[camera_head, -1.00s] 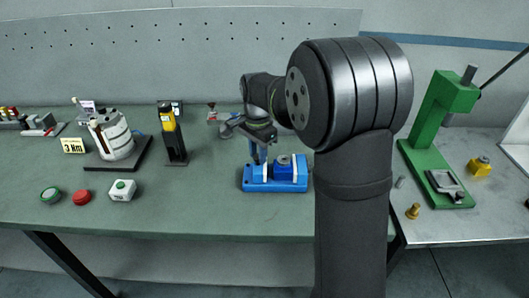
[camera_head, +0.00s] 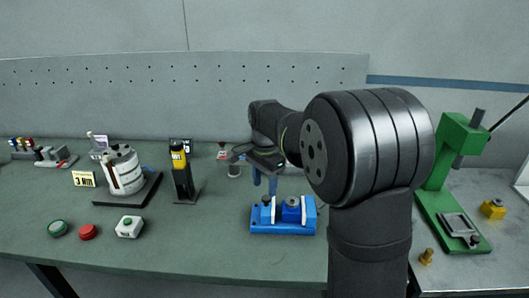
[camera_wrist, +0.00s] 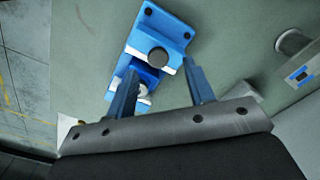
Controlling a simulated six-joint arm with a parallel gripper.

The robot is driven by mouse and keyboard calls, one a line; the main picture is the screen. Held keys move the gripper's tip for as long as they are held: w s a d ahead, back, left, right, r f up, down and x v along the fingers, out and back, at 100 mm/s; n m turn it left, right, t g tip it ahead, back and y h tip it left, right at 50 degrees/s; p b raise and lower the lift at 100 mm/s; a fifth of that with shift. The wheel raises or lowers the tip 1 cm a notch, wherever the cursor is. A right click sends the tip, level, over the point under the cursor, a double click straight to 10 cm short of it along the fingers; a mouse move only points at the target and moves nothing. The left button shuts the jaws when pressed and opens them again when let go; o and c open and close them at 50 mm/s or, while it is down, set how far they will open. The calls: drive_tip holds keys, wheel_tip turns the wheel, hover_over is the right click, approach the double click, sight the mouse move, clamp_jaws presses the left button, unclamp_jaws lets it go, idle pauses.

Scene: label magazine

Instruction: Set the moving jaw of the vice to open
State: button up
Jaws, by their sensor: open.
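The blue vice (camera_head: 283,226) stands on the green bench, with two pale jaw faces and dark round knobs on top. In the wrist view, the vice (camera_wrist: 148,18) lies ahead of my fingers, with one dark knob and a pale jaw face in clear sight. I cannot tell for sure which block is the moving jaw. My gripper (camera_head: 265,181) is just above and behind the vice's left part, fingers pointing down. In the wrist view, my gripper (camera_wrist: 162,70) is open and empty, and its left finger hides part of the vice's near end.
Left of the vice stand a yellow-black tool in a holder (camera_head: 183,172), a white cylinder on a dark base (camera_head: 122,170), and red (camera_head: 88,231), green and white buttons. A green press (camera_head: 450,165) stands on the right-hand table. Bench in front of the vice is clear.

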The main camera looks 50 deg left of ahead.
sight(267, 197)
wheel_tip(267, 197, up, 13)
drive_tip(key=shift+r, duration=0.2)
drive_tip(key=shift+f, duration=0.15)
idle(0.5)
wheel_tip(267, 197, down, 17)
drive_tip(key=shift+f, duration=0.15)
drive_tip(key=shift+w+d, duration=0.25)
idle(0.4)
